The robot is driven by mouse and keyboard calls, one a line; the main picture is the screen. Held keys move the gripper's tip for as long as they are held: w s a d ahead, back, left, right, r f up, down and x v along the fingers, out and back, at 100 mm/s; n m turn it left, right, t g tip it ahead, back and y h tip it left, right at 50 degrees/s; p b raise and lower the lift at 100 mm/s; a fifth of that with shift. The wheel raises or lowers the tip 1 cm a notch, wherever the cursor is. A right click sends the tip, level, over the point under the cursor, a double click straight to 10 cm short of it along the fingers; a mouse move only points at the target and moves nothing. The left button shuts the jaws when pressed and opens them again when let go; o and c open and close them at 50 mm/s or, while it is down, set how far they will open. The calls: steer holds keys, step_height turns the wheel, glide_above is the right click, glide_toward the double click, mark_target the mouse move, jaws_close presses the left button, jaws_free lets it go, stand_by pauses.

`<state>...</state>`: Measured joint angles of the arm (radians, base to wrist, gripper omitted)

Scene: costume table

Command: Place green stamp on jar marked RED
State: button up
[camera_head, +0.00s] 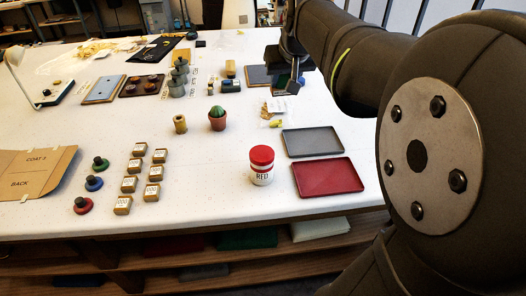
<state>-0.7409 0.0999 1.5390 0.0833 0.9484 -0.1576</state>
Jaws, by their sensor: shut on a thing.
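A stamp with a green base and a black knob (100,164) stands upright on the white table at the left. A white jar with a red lid, its label reading RED (262,172), stands near the front edge, left of the trays. My gripper (286,86) is far back, beyond the jar and well to the right of the green-based stamp. It is shut on a small dark thing, mostly hidden by the fingers, and I cannot tell what it is.
Blue (94,183) and red (82,205) stamps stand before the green one, beside several small labelled blocks (128,184). A grey tray (312,142) and a red tray (328,176) lie right of the jar. A potted cactus (217,122) stands behind.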

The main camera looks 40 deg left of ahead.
steer(key=s+d+f, duration=0.2)
steer(key=s+d, duration=0.3)
steer(key=d, duration=0.6)
glide_above(262, 155)
steer(key=f, duration=0.7)
steer(key=shift+d, duration=0.2)
steer(key=shift+a+f+m, duration=0.15)
steer(key=shift+m, duration=0.15)
steer(key=shift+f, duration=1.95)
steer(key=shift+f, duration=0.15)
steer(key=o, duration=1)
